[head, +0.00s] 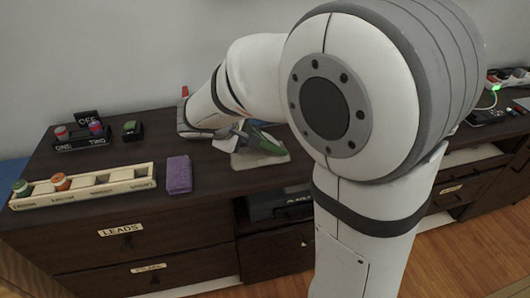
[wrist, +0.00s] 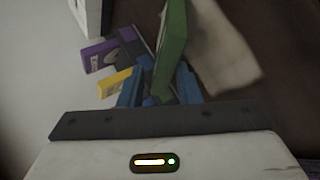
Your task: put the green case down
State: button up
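The green case (head: 264,140) stands on edge at or just above a pale mat (head: 272,158) on the dark cabinet top, partly hidden by my arm. In the wrist view the green case (wrist: 172,42) runs up from between the two blue fingers of my gripper (wrist: 160,88), which look shut on it. My gripper (head: 238,134) also shows in the head view, beside the case. The pale mat (wrist: 222,55) lies just right of the case in the wrist view. I cannot tell whether the case touches the mat.
A purple labelled box (wrist: 100,53) and a yellow one (wrist: 115,82) lie left of the case. Bare cabinet top lies between cloth and mat.

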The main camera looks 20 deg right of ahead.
jog(key=p+v, duration=0.1)
jog(key=v, duration=0.5)
jog(key=shift+p, duration=0.4)
notch_tip(320, 180, up, 8)
jog(key=s+a+p, duration=0.1)
jog(key=p, duration=0.4)
jog(key=shift+s+a, duration=0.3)
jog(key=shift+a, duration=0.05)
jog(key=s+d+r+m+g+y+p, duration=0.2)
jog(key=s+d+r+m+y+p, duration=0.1)
jog(key=s+p, duration=0.3)
jog(key=s+d+r+m+g+y+p, duration=0.2)
jog(key=s+d+r+m+y+p, duration=0.1)
jog(key=s, duration=0.8)
jog(key=d+m+y+p, duration=0.1)
jog(key=d+m+p, duration=0.1)
jog(key=d+p, duration=0.1)
jog(key=shift+r+m+p, duration=0.35)
jog(key=shift+m+p, duration=0.05)
jog(key=shift+p, duration=0.25)
